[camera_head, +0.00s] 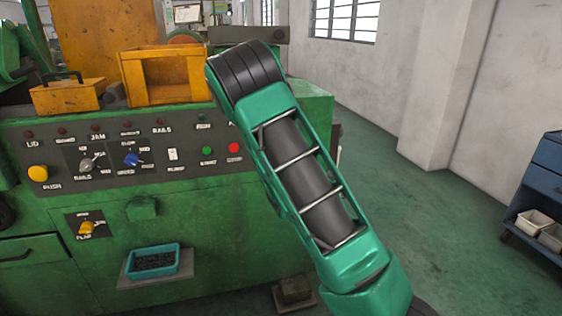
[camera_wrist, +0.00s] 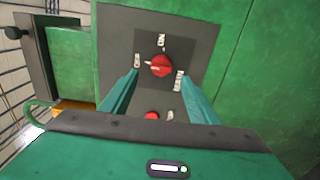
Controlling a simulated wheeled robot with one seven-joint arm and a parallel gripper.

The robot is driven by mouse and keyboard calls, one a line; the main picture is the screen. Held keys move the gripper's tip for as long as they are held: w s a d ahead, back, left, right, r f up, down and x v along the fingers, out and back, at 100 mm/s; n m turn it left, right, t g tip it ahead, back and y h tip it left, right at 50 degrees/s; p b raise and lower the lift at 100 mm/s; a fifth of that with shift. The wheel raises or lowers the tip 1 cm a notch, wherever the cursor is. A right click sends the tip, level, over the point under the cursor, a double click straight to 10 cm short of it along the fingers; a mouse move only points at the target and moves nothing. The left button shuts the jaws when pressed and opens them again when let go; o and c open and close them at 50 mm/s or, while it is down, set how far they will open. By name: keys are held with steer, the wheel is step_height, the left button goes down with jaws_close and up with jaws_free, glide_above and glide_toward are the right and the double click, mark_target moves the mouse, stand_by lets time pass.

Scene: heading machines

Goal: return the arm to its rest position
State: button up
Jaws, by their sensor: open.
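My gripper (camera_wrist: 158,88) shows in the wrist view as two teal fingers standing apart, with nothing held between them. Beyond the fingertips is a grey panel (camera_wrist: 118,25) on a green machine face, with a red rotary knob (camera_wrist: 161,65). A second red part (camera_wrist: 152,115) shows lower down between the fingers, partly hidden by my gripper's body. I cannot tell how far the fingertips are from the panel. In the head view my green arm reaches up across the machine's right part; my gripper is hidden there.
The green machine (camera_head: 220,245) fills the left, with a control panel (camera_head: 110,170) of knobs and buttons. A teal tray (camera_head: 152,262) sits low in front. Open floor (camera_head: 440,225) lies right, before a blue cabinet (camera_head: 545,185).

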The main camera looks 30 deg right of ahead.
stand_by(0.4)
steer(key=s+d+r+m+g+h, duration=0.1)
steer(key=s+d+m+g+h, duration=0.4)
steer(key=s+d+m, duration=0.5)
steer(key=s+d+f+m+g, duration=0.3)
steer(key=s+m+g, duration=0.4)
steer(key=s, duration=0.2)
steer(key=s+a+r+m+g+y, duration=0.1)
steer(key=s+a+y, duration=0.4)
steer(key=s+a, duration=0.5)
steer(key=s+a+r+m+g+y, duration=0.1)
steer(key=s+a+m+g+y, duration=0.2)
steer(key=s+a, duration=0.6)
steer(key=s+g+y, duration=0.1)
steer(key=s+y, duration=0.1)
steer(key=s, duration=0.2)
steer(key=shift+s+a, duration=0.35)
steer(key=shift+s, duration=0.05)
